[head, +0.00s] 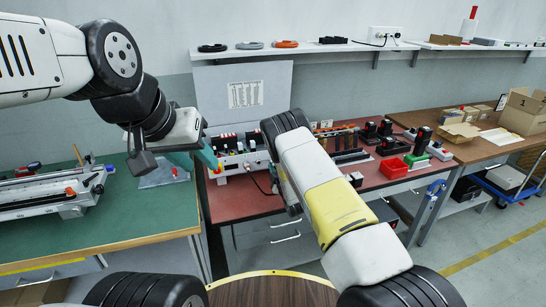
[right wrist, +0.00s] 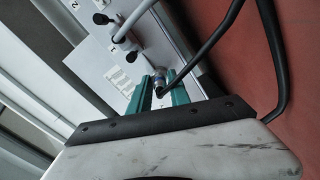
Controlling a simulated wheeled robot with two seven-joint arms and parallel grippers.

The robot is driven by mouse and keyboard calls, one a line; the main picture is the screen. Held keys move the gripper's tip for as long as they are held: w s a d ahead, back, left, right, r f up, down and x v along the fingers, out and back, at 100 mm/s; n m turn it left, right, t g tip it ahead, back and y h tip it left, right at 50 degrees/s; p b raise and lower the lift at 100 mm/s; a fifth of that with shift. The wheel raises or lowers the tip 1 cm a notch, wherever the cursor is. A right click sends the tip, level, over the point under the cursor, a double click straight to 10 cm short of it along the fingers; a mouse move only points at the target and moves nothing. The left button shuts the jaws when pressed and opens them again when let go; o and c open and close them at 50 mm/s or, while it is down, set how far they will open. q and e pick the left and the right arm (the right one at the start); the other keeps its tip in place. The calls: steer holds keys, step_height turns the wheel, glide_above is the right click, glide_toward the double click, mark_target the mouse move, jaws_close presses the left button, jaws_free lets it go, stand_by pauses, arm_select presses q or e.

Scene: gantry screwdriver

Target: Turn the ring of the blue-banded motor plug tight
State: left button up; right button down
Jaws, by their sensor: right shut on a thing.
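In the right wrist view, the blue-banded motor plug (right wrist: 157,73) sits at the face of a pale panel, with a metal ring and a bit of blue showing. The two teal fingers of my right gripper (right wrist: 159,92) are on either side of it, closed on the plug at its ring. A black cable leaves from between the fingers.
Other plugs with black ends (right wrist: 117,38) and pale cables stand on the panel near the fingers. A black cable (right wrist: 275,60) loops at the right of the wrist view. A red tray (head: 392,168) and dark devices lie further right on the red bench. A green bench (head: 130,215) is at left.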

steer(key=m, duration=0.4)
steer(key=shift+d, duration=0.2)
steer(key=m, duration=0.6)
steer(key=shift+a, duration=0.1)
steer(key=m, duration=0.9)
steer(key=shift+m, duration=0.3)
steer(key=c, duration=1.4)
jaws_free()
steer(key=shift+f, duration=0.1)
steer(key=shift+c, duration=0.2)
steer(key=shift+a, duration=0.1)
